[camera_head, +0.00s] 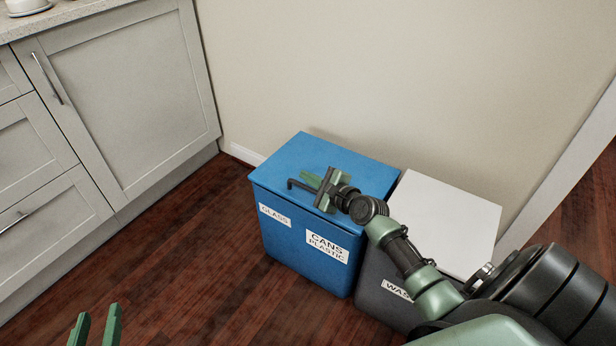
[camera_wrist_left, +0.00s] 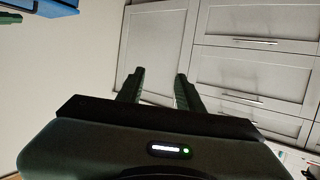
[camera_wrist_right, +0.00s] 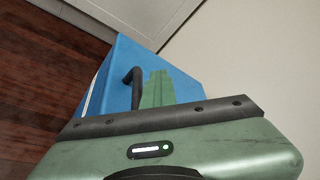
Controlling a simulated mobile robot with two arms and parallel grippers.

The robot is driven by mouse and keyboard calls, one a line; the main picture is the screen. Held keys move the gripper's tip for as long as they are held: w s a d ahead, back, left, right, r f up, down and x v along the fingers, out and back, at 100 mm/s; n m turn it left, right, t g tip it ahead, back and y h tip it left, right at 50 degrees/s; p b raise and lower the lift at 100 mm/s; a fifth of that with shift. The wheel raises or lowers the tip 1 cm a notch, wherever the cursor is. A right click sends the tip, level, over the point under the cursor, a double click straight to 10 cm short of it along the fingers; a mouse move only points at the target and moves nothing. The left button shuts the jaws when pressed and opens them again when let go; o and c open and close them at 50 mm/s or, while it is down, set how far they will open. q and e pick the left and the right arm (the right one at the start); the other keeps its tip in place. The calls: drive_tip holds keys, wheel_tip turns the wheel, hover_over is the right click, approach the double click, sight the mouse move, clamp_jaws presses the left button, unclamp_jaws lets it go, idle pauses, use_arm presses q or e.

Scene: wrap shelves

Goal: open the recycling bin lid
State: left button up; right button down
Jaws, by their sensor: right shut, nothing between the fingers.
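The blue recycling bin (camera_head: 290,235) stands on the floor against the wall, with labels reading GLASS and CANS PLASTIC on its front. Its blue lid (camera_head: 310,150) lies flat and closed on top. A dark handle (camera_head: 300,184) rises from the lid; it also shows in the right wrist view (camera_wrist_right: 133,85). My right gripper (camera_head: 316,182) is over the lid beside the handle, fingers shut with nothing between them. Whether it touches the handle or lid I cannot tell. My left gripper (camera_head: 97,322) is open and empty at the lower left, far from the bin.
A dark bin with a white lid (camera_head: 455,220) and a partly hidden label stands right of the blue bin, behind my right arm. Grey cabinets (camera_head: 120,100) with drawers line the left. The wooden floor (camera_head: 170,250) between cabinets and bin is clear.

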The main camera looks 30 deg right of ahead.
idle(0.4)
drive_tip(key=c, duration=1.7)
unclamp_jaws()
drive_tip(key=shift+s, duration=0.1)
